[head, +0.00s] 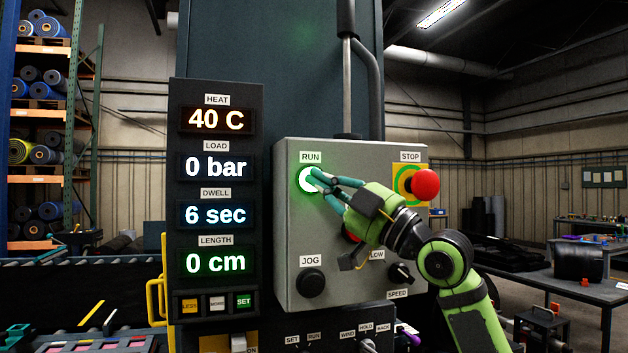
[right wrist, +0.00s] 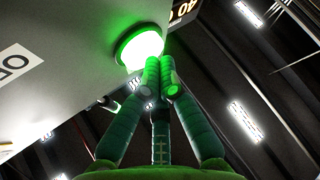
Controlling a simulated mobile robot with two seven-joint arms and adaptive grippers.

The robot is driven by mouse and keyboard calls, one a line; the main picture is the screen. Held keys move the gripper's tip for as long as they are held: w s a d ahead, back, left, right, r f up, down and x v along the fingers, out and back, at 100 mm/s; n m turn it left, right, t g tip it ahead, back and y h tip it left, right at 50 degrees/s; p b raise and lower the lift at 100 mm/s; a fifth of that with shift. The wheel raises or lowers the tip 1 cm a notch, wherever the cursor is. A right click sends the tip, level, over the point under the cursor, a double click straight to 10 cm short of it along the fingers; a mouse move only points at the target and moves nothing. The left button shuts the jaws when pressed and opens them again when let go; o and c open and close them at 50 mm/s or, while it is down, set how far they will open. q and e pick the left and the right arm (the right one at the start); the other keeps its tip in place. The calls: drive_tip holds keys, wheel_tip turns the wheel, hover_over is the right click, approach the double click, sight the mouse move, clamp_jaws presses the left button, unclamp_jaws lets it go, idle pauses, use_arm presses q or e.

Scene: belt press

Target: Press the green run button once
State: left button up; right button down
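The green run button (head: 309,179) glows brightly under the RUN label on the grey control box (head: 345,277). My right gripper (head: 318,180) is at the button's right side in the head view, its fingers together and nothing held between them. In the right wrist view the lit run button (right wrist: 141,47) is just beyond the closed fingertips (right wrist: 160,68), which overlap its edge. Whether they touch it I cannot tell. My left gripper is not in view.
A red stop button (head: 425,184) sits on the right of the box. A black JOG knob (head: 310,282) and a speed knob (head: 401,273) are below. The display panel (head: 216,184) stands to the left, reading 40 C, 0 bar, 6 sec and 0 cm.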

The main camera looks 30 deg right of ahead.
drive_tip(key=shift+s+a+f, duration=0.1)
drive_tip(key=shift+s+a, duration=0.05)
drive_tip(key=shift+s, duration=0.45)
drive_tip(key=shift+b, duration=0.3)
drive_tip(key=s, duration=0.2)
drive_tip(key=s+a+b, duration=0.1)
drive_tip(key=s, duration=0.2)
drive_tip(key=shift+a+b, duration=0.1)
drive_tip(key=shift+b, duration=0.2)
